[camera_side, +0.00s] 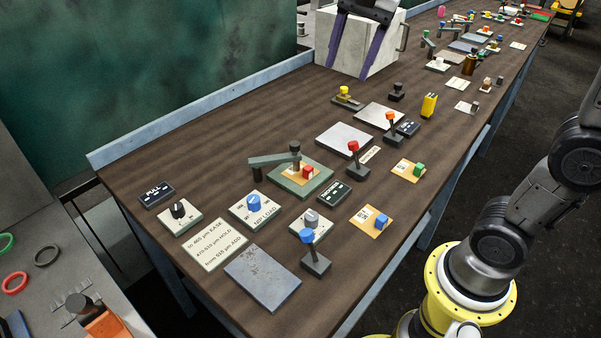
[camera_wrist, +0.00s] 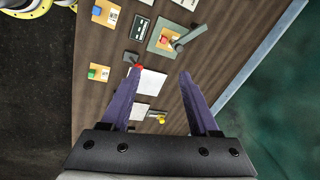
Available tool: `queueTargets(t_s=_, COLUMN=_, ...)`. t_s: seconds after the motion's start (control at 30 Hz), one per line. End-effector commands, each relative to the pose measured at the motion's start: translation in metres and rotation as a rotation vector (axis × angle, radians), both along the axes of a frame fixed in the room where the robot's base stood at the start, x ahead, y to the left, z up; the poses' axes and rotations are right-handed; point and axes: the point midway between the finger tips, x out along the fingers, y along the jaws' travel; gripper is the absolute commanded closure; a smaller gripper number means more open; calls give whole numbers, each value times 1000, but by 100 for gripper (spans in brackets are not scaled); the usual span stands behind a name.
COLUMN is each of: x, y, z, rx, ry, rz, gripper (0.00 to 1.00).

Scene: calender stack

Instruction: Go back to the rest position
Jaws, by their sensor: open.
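My gripper (camera_side: 362,50) is at the top of the side view, in front of a pale box. Its two long purple fingers are spread apart with nothing between them. In the wrist view my gripper (camera_wrist: 158,82) is open and points down over the brown table (camera_wrist: 225,52), well above it. Below it lie a pale plate (camera_wrist: 153,82) and a red-topped lever (camera_wrist: 131,58). No held object shows in either view.
The long table (camera_side: 125,190) carries several knobs, levers and cards. A green plate with a swing arm (camera_side: 300,178) bears a red block (camera_side: 307,172). A pale box with a handle (camera_side: 335,60) stands behind my gripper. A yellow block (camera_side: 429,105) stands to the right.

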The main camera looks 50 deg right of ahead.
Motion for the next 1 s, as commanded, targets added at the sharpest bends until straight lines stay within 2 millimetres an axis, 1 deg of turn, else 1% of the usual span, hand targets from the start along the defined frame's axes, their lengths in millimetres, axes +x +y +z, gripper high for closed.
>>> queueTargets(t_s=0.03, x=-23, y=1, z=1, rx=-15, ry=-32, rz=57, gripper=38)
queueTargets(t_s=0.1, x=-49, y=1, z=-4, rx=-42, ry=-67, rz=150, gripper=38)
queueTargets(t_s=0.17, x=-70, y=1, z=-10, rx=-72, ry=-100, rz=239, gripper=38)
queueTargets(t_s=0.23, x=-95, y=1, z=-22, rx=-113, ry=-136, rz=353, gripper=38)
queueTargets(t_s=0.3, x=-118, y=2, z=-39, rx=-161, ry=-167, rz=478, gripper=38)
queueTargets(t_s=0.37, x=-135, y=2, z=-55, rx=-208, ry=-190, rz=591, gripper=38)
queueTargets(t_s=0.4, x=-145, y=2, z=-67, rx=-241, ry=-201, rz=670, gripper=38)
queueTargets(t_s=0.47, x=-157, y=2, z=-85, rx=-292, ry=-214, rz=789, gripper=38)
queueTargets(t_s=0.53, x=-164, y=2, z=-104, rx=-340, ry=-213, rz=914, gripper=38)
queueTargets(t_s=0.6, x=-167, y=2, z=-117, rx=-376, ry=-202, rz=1020, gripper=38)
queueTargets(t_s=0.63, x=-166, y=2, z=-120, rx=-389, ry=-201, rz=1056, gripper=38)
queueTargets(t_s=0.7, x=-164, y=2, z=-120, rx=-423, ry=-209, rz=1122, gripper=38)
queueTargets(t_s=0.8, x=-161, y=2, z=-118, rx=-450, ry=-216, rz=1174, gripper=38)
queueTargets(t_s=1.0, x=-161, y=2, z=-118, rx=-457, ry=-215, rz=1189, gripper=38)
